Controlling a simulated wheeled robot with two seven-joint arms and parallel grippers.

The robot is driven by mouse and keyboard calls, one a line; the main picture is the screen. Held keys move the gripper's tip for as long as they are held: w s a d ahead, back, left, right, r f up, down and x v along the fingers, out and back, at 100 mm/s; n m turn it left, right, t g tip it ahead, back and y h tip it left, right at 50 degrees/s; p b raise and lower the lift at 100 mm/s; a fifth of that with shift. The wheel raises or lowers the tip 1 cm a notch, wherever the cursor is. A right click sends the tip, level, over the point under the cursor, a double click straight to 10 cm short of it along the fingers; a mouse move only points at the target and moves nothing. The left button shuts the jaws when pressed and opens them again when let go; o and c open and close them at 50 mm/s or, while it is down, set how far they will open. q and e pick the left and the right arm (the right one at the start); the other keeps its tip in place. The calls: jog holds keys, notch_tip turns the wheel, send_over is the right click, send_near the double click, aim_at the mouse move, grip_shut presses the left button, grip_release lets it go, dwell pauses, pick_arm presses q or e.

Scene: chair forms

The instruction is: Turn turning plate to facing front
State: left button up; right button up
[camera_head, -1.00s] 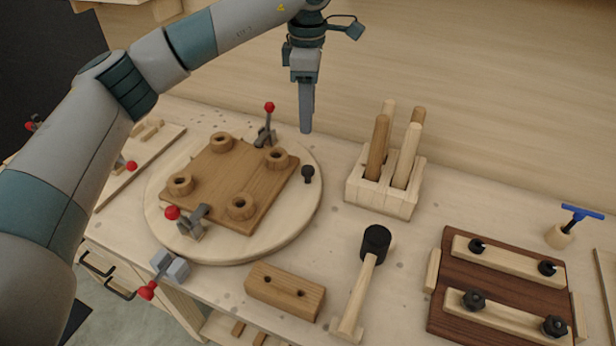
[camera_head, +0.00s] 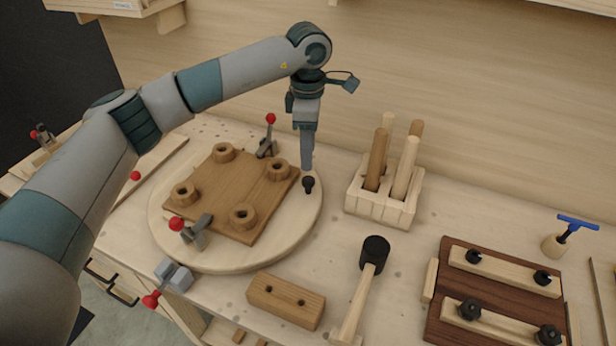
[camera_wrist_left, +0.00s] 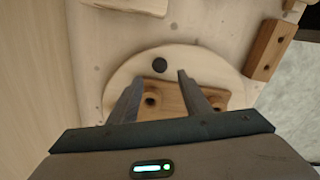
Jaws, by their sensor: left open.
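The turning plate (camera_head: 290,224) is a round pale wooden disc on the bench. A brown square board (camera_head: 231,190) with several round sockets is clamped on it by two red-tipped toggle clamps. A black knob (camera_head: 308,184) stands near the plate's right rim. My left gripper (camera_head: 307,166) points down just behind and above the knob, and I cannot tell if they touch. In the left wrist view the two fingers (camera_wrist_left: 156,88) are apart, with the knob (camera_wrist_left: 159,65) beyond their tips, between them. My right gripper is not in view.
A wooden holder (camera_head: 381,199) with several upright pegs stands right of the plate. A black-headed mallet (camera_head: 371,268), a two-hole block (camera_head: 286,299) and a dark board with black knobs (camera_head: 470,314) lie nearer the front. The back wall is close behind.

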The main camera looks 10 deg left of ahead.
aim_at(308, 179)
pick_arm(q)
notch_tip(308, 179, down, 9)
jog(key=p, duration=0.3)
jog(key=shift+f, duration=0.75)
grip_shut()
